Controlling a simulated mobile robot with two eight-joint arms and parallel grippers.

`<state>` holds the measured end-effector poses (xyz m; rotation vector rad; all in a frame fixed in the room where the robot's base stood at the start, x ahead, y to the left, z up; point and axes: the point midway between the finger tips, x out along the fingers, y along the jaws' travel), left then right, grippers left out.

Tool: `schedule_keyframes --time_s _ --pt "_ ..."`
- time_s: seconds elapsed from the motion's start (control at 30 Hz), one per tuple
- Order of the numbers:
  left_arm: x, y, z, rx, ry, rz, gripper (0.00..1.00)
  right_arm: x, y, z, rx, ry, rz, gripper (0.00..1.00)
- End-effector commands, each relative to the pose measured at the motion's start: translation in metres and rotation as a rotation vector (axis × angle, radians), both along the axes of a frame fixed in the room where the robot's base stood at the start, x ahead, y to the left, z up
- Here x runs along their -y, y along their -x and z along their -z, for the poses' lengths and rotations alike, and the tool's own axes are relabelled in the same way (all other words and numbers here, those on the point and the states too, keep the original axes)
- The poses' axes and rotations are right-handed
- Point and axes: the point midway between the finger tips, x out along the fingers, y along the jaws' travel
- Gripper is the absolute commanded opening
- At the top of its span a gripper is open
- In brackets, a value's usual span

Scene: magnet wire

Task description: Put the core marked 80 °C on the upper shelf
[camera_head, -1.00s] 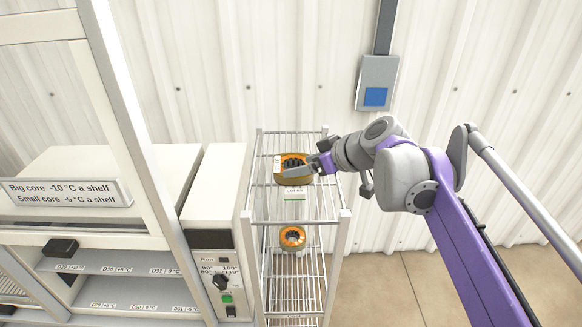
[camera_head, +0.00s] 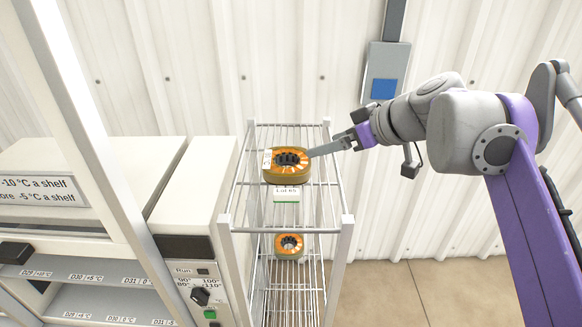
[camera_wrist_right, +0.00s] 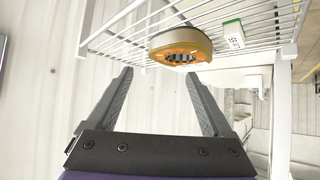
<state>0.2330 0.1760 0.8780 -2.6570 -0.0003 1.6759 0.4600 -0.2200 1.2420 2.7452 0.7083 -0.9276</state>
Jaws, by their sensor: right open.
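A large orange-and-tan ring core (camera_head: 287,170) with a dark centre sits on the top level of the wire rack; a white tag is on its left side. It also shows in the right wrist view (camera_wrist_right: 181,47), beyond my fingertips. A second orange core (camera_head: 289,246) sits lower in the rack. I cannot read a temperature mark on either core. My right gripper (camera_head: 310,153) is open and empty at the right edge of the large core. In the wrist view its fingers (camera_wrist_right: 158,75) are spread, with nothing between them. My left gripper is not in view.
A white label box with a green edge (camera_head: 286,195) is in front of the large core. An oven (camera_head: 196,270) with a dial stands left of the wire rack (camera_head: 335,235). Further left is a cabinet with labelled shelves (camera_head: 95,268) and a sign (camera_head: 40,187). The floor at right is clear.

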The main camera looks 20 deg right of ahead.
Motion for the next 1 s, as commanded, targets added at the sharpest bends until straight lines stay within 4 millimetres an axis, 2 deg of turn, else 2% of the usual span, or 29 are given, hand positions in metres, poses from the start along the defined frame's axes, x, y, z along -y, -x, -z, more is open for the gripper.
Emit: schedule_keyframes --time_s 0.2,0.47,0.7,1.0 --pt "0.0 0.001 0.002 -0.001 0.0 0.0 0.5 -0.013 -0.024 0.019 0.0 0.0 -0.004 0.85" --pt "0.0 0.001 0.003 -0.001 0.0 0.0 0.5 -0.018 -0.036 0.029 0.0 0.0 -0.003 0.85" --pt "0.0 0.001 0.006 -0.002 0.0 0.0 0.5 -0.03 -0.063 0.05 0.0 0.0 -0.004 0.85" --pt "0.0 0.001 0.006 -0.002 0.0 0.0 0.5 -0.032 -0.068 0.054 0.0 0.001 -0.001 0.83"
